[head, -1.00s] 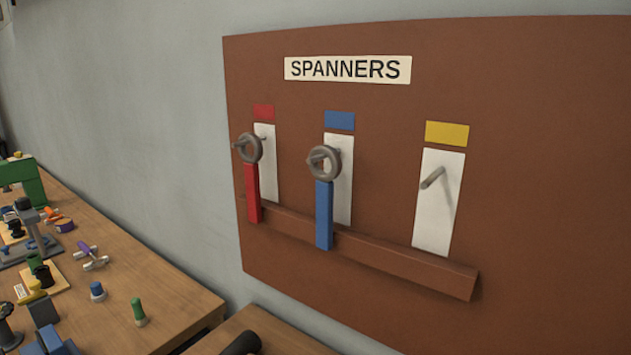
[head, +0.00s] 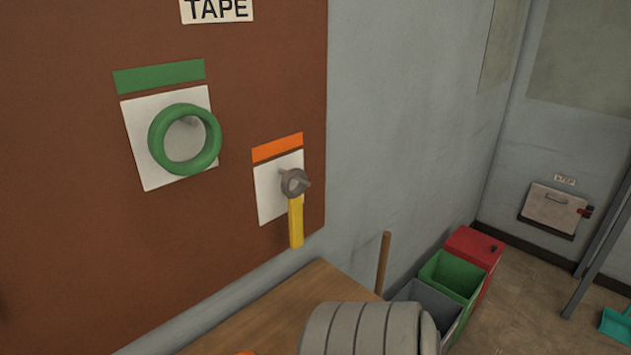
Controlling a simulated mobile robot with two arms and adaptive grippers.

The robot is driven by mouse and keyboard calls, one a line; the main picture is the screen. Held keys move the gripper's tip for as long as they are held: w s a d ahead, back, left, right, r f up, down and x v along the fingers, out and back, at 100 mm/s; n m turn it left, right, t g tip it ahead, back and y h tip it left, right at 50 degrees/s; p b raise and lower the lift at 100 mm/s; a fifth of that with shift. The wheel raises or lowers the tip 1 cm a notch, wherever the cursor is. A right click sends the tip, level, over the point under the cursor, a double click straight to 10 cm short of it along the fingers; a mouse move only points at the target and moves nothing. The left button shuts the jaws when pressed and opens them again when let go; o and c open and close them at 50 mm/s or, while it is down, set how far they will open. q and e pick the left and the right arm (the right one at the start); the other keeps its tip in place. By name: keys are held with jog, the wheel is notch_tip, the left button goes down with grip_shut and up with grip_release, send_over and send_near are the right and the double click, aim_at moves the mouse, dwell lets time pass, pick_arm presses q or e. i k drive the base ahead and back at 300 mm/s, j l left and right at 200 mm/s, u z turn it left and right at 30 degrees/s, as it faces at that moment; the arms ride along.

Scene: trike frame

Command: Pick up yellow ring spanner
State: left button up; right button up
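The yellow ring spanner (head: 296,222) hangs by its grey ring on a peg on the brown board, over a white patch under an orange label (head: 277,147). Its yellow handle points down. Neither of my grippers shows in the head view, and nothing is seen touching the spanner.
A green tape ring (head: 184,139) hangs on a peg to the left, below the TAPE sign (head: 217,10). Red (head: 474,249), green (head: 452,277) and grey bins stand right. A wooden stick (head: 383,262) stands near the bench.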

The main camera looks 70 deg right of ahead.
aim_at(294, 196)
jog(key=z, duration=2.2)
